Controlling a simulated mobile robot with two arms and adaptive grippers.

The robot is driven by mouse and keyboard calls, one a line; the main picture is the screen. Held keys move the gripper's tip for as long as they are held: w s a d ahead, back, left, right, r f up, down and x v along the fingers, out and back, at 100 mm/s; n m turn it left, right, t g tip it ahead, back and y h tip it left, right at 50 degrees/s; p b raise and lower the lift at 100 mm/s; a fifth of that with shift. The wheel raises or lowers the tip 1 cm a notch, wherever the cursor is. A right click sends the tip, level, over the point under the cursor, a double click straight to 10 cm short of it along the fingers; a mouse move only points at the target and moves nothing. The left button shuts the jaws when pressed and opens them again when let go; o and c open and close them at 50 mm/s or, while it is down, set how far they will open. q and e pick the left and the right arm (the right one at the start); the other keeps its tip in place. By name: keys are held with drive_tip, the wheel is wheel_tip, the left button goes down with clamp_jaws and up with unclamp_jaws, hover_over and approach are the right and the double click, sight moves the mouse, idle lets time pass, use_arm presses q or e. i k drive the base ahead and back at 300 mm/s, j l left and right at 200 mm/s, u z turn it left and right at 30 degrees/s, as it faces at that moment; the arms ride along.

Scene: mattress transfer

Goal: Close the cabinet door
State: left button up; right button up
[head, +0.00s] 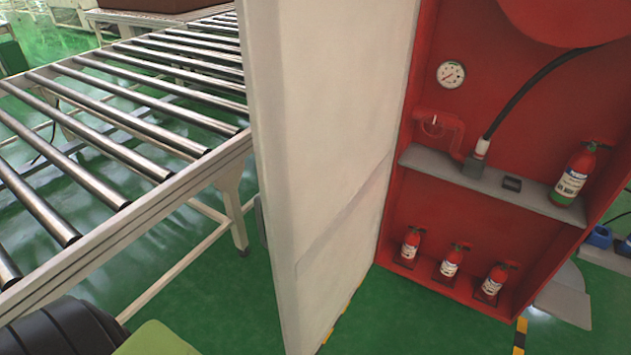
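The red cabinet (395,230) stands at the right of the head view, with its inside showing. Its white door (315,130) stands open, swung out toward me on the cabinet's left side. Inside are a grey shelf (480,189), a round gauge (451,75), a black hose, one extinguisher (577,175) on the shelf and three small extinguishers (449,262) at the bottom. Neither of my grippers can be made out in the head view.
A roller conveyor (110,130) on a white frame fills the left, close to the door's outer side. Its leg (232,210) stands just left of the door. Green floor (215,310) is open below. Blue items (600,237) lie at the right edge.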

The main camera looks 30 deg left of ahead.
sight(326, 81)
drive_tip(key=j+z, duration=0.15)
drive_tip(key=j, duration=0.5)
drive_tip(key=j+z, duration=0.15)
drive_tip(key=j, duration=0.5)
drive_tip(key=k+j+z, duration=0.15)
drive_tip(key=j, duration=0.45)
